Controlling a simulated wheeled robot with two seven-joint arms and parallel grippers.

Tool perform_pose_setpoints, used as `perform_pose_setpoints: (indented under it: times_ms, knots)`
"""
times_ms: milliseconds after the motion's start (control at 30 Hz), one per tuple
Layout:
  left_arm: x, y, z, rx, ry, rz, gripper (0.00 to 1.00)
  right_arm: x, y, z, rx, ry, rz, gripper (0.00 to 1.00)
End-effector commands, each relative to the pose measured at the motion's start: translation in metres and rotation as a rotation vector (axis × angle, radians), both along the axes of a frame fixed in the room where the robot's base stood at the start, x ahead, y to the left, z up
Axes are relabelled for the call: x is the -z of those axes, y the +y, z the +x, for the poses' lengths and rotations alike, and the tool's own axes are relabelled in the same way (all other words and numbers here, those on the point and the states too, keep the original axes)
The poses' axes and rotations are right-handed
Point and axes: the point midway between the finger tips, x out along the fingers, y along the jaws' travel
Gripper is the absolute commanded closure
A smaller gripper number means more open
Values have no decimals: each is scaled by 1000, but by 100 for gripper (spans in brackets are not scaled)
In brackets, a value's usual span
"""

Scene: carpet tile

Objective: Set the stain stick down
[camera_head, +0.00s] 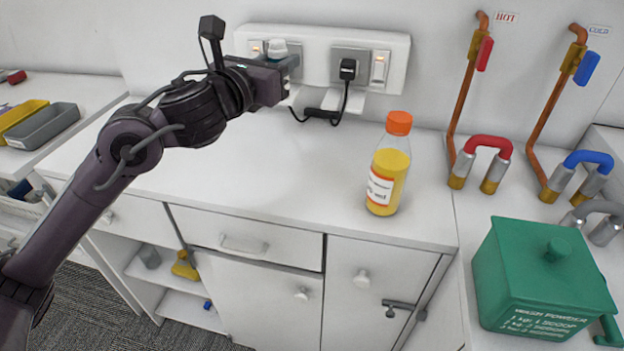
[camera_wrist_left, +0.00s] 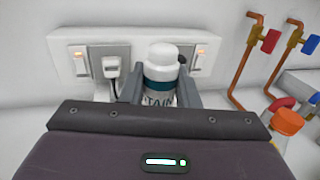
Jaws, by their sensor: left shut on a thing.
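The stain stick (camera_wrist_left: 161,68) is a white-capped container with a teal band and a partly visible label. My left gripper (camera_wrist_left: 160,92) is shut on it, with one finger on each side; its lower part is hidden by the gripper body. In the head view the white cap (camera_head: 277,47) shows above my left gripper (camera_head: 286,68), in front of the wall sockets. The stick appears upright and above the white counter (camera_head: 270,165); its base is hidden, so the exact height cannot be told. My right gripper is not in view.
A yellow bottle with an orange cap (camera_head: 389,165) stands on the counter's right side. A green washing powder box (camera_head: 540,280) stands farther right, near copper pipes (camera_head: 459,100). A plug and cable (camera_head: 347,75) hang from the socket panel (camera_head: 318,45). The counter's middle is clear.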

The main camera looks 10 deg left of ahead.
Motion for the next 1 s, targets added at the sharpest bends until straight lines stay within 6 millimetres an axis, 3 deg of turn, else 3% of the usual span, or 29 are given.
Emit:
perform_pose_setpoints:
  times_ms: [167, 600, 1000]
  knots:
    - [8, 7, 1, -21, 5, 0, 95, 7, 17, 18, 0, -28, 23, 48]
    - [121, 6, 0, -20, 8, -3, 95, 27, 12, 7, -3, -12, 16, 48]
    - [170, 6, 0, -20, 6, -1, 95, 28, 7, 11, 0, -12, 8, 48]
